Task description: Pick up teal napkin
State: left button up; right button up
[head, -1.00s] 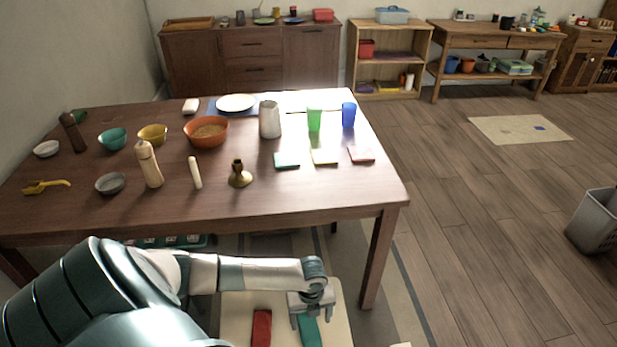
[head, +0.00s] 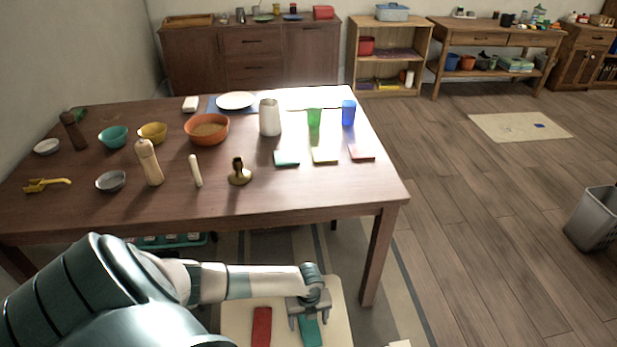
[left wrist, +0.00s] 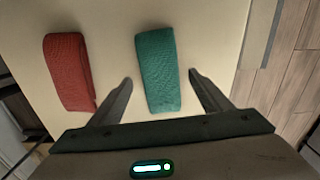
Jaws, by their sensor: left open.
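The teal napkin (head: 310,331) is a folded strip on a cream seat-like surface (head: 237,318) at the bottom of the head view. A red napkin (head: 262,327) lies to its left, apart from it. My left gripper (head: 307,321) is open above the teal napkin. In the left wrist view, the teal napkin (left wrist: 158,72) lies between my left gripper's open fingers (left wrist: 162,84), with gaps on both sides. The red napkin (left wrist: 68,72) lies outside the left finger. My right gripper is not in view.
The wooden table (head: 290,195) stands just beyond my left arm, its leg (head: 379,258) right of the gripper. It bears bowls, cups, bottles and a brass candle holder (head: 239,173). Small folded cloths (head: 287,159) lie near its right side. Open floor lies to the right.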

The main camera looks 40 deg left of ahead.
pick_arm(q)
jog(key=shift+f, duration=0.25)
jog(key=shift+c, duration=0.4)
jog(key=c, duration=1)
jog(key=shift+r, duration=0.15)
jog(key=shift+c, duration=0.2)
